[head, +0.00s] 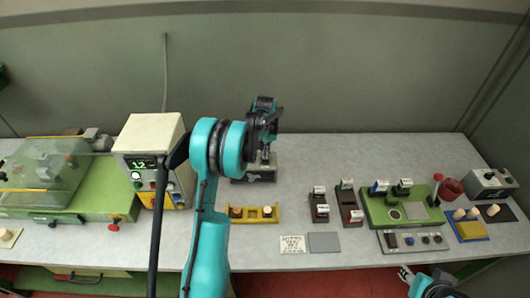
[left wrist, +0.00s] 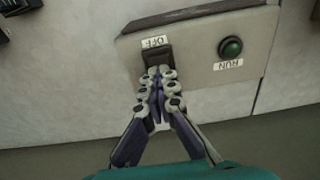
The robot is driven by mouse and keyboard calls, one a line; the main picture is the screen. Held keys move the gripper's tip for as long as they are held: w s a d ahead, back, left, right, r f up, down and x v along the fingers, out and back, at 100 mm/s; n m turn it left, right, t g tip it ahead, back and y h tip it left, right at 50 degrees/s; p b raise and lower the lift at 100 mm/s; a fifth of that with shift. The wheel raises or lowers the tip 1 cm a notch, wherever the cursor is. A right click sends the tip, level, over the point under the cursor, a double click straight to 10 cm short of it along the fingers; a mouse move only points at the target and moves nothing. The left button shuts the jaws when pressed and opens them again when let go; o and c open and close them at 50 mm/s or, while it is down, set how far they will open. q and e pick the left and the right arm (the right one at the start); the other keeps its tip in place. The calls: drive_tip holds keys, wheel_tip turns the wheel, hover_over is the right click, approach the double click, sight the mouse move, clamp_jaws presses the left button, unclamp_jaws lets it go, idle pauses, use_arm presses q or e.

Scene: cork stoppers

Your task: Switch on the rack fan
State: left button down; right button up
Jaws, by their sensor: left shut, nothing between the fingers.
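In the left wrist view a light panel carries a black switch (left wrist: 157,52) with a label (left wrist: 155,42) that reads OFF upside down. A dark green round lamp or button (left wrist: 230,46) sits beside it, above an upside-down RUN label (left wrist: 227,63). My left gripper (left wrist: 160,72) is shut and empty, its fingertips at the switch's lower edge; I cannot tell whether they touch. In the head view my left gripper (head: 266,157) points down over a small grey box (head: 258,174) at the table's back. Part of my right gripper (head: 405,274) shows at the bottom edge, its opening unclear.
A cream box (head: 148,135) with a green display stands left of my left arm. A yellow holder (head: 254,214) is in front of the grey box. Dark racks, a green tray (head: 378,214) and a grey box (head: 490,182) stand to the right.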

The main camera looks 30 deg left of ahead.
sight(265, 161)
use_arm(q)
drive_tip(key=shift+s+d+f, duration=0.15)
wheel_tip(265, 161, up, 5)
drive_tip(key=p, duration=0.2)
drive_tip(key=shift+s+p, duration=0.1)
drive_tip(key=shift+p, duration=0.3)
wheel_tip(265, 161, up, 9)
drive_tip(key=shift+s+d+p, duration=0.25)
drive_tip(key=shift+s+p, duration=0.05)
drive_tip(key=shift+s+d+r+t+y, duration=0.1)
drive_tip(key=shift+s+r+t+y, duration=0.2)
drive_tip(key=shift+t, duration=0.2)
drive_tip(key=shift+w, duration=0.1)
